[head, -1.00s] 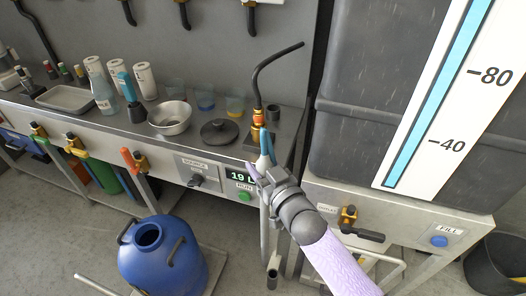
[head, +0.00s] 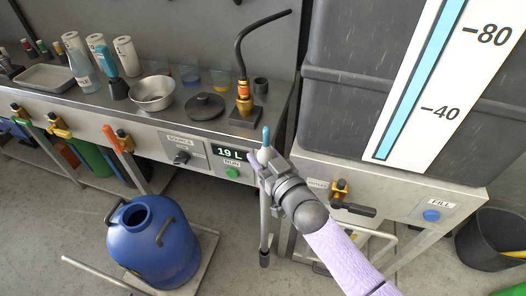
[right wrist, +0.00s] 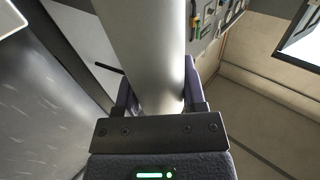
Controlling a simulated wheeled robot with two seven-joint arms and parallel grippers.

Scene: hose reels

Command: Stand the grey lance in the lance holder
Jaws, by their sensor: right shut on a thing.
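My right gripper (head: 258,168) is shut on the grey lance (head: 264,222) in front of the bench's right end. In the head view the lance hangs roughly upright, its dark lower end above the floor. A blue tip rises just above the gripper. In the right wrist view the lance (right wrist: 145,55) is a thick grey tube between the fingers (right wrist: 158,95). A small dark open cup (head: 261,86) stands at the bench's right end; I cannot tell if it is the lance holder. My left gripper is out of view.
A black curved pipe on a brass fitting (head: 243,97) stands on a block close behind the lance. A dark lid (head: 204,106) and a metal bowl (head: 153,93) sit to its left. A blue drum (head: 153,245) stands on the floor; a large grey tank (head: 345,110) is on the right.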

